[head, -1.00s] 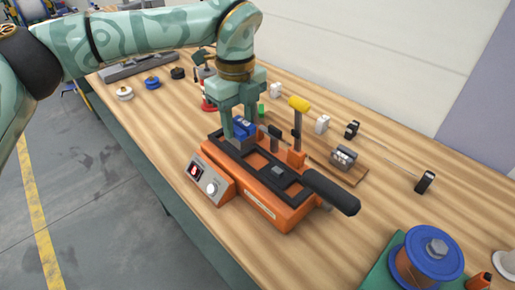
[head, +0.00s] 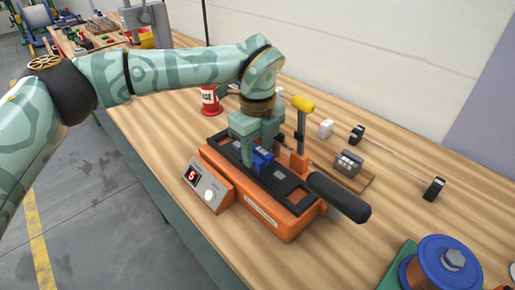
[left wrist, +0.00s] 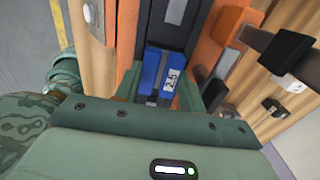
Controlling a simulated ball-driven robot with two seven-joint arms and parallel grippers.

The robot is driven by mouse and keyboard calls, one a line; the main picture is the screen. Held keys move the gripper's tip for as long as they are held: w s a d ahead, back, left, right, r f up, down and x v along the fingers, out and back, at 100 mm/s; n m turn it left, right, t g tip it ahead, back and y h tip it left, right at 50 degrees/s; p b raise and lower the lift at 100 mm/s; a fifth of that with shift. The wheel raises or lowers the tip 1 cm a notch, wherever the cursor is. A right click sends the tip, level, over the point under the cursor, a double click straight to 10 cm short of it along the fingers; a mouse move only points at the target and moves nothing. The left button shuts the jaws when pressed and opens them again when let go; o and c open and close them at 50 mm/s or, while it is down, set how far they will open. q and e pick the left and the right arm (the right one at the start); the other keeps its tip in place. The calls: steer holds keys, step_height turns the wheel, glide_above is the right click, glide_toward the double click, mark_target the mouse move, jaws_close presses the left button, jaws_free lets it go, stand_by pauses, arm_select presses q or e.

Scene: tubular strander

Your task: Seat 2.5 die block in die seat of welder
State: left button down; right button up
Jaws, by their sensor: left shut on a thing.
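The blue die block (head: 262,158) is marked 2.5 on a white label, readable in the left wrist view (left wrist: 171,84). My left gripper (head: 256,157) is shut on it, one finger on each side, pointing down. The block is at the black top bed (head: 290,190) of the orange welder (head: 262,212). The gripper hides part of the block and the bed under it, so I cannot tell whether the block touches the seat or is just above it. My right gripper is not in view.
The welder's black handle (head: 338,197) sticks out right. A yellow-topped lever (head: 302,104) rises behind the bed, close to my gripper. The table front left is clear.

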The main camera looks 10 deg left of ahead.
arm_select(q)
steer(key=c, duration=0.8)
jaws_free()
steer(key=shift+c, duration=0.2)
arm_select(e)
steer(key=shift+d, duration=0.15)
arm_select(q)
step_height(320, 180, up, 12)
steer(key=p, duration=0.3)
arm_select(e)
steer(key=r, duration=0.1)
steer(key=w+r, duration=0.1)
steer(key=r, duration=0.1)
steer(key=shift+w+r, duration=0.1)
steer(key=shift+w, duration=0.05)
